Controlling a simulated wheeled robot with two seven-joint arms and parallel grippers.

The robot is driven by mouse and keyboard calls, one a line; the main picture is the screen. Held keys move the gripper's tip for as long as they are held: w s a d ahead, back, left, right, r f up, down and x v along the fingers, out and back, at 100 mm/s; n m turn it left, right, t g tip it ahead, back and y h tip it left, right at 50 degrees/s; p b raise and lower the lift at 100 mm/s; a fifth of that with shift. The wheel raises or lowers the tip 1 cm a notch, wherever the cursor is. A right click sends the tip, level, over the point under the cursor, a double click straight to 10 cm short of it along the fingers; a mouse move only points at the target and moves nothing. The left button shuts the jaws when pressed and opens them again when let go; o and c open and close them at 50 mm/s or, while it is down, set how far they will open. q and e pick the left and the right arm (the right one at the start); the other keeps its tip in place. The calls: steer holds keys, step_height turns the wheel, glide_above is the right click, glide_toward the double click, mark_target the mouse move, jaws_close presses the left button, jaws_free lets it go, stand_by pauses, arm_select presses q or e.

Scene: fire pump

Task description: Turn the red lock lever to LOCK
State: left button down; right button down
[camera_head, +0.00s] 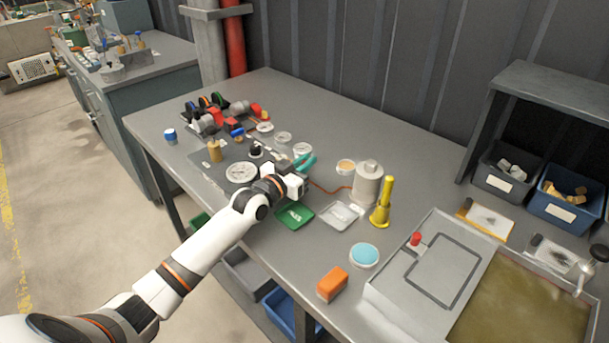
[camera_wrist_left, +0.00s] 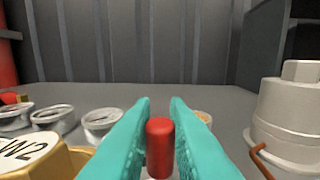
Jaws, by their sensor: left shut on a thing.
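The red lock lever (camera_wrist_left: 160,148) shows in the left wrist view as an upright red cylinder, low in the centre. My left gripper (camera_wrist_left: 160,106) has its teal fingers on both sides of it, shut on it. In the head view, my left gripper (camera_head: 306,162) is over the middle of the workbench, and the lever is hidden there by the fingers and wrist. No LOCK marking can be read. My right gripper is in neither view.
A green tray (camera_head: 294,215) lies just in front. Several round gauges (camera_wrist_left: 53,118) stand to the left.

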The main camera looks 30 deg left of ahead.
arm_select(q)
steer(key=shift+s+h+b, duration=0.2)
steer(key=shift+h+b, duration=0.1)
steer(key=shift+b, duration=0.05)
steer(key=shift+s, duration=0.1)
steer(key=c, duration=1.4)
jaws_free()
steer(key=shift+r, duration=0.1)
steer(key=shift+c, duration=0.2)
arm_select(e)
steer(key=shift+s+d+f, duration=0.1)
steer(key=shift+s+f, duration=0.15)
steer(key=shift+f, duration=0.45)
arm_select(q)
steer(key=shift+s, duration=0.25)
steer(key=v, duration=1)
steer(key=shift+a+b, duration=0.1)
steer(key=shift+b, duration=0.2)
steer(key=shift+v, duration=0.8)
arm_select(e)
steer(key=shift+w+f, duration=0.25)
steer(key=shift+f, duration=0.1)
